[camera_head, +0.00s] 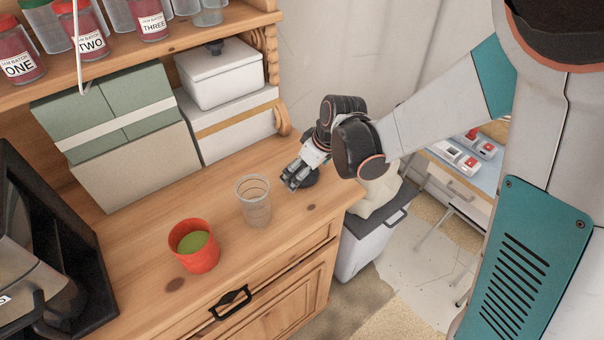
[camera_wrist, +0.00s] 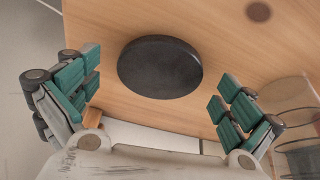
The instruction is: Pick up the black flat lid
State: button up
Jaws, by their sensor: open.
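The black flat lid (camera_wrist: 160,67) is a dark round disc lying flat on the wooden dresser top. In the head view the lid (camera_head: 309,178) shows partly, near the dresser's right end, with my gripper in front of it. My gripper (camera_head: 293,181) is open and empty, low over the dresser top at the lid. In the wrist view my gripper (camera_wrist: 162,103) has its green-padded fingers spread to the left and right of the lid, apart from it. The lid lies between and slightly beyond them.
A clear glass (camera_head: 255,202) stands left of my gripper, and its edge shows at the wrist view's right (camera_wrist: 295,110). A red cup (camera_head: 195,250) with green contents stands farther left. Boxes (camera_head: 228,110) line the back. The dresser's right edge is close.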

jog(key=c, duration=1.1)
jog(key=shift+r, duration=0.1)
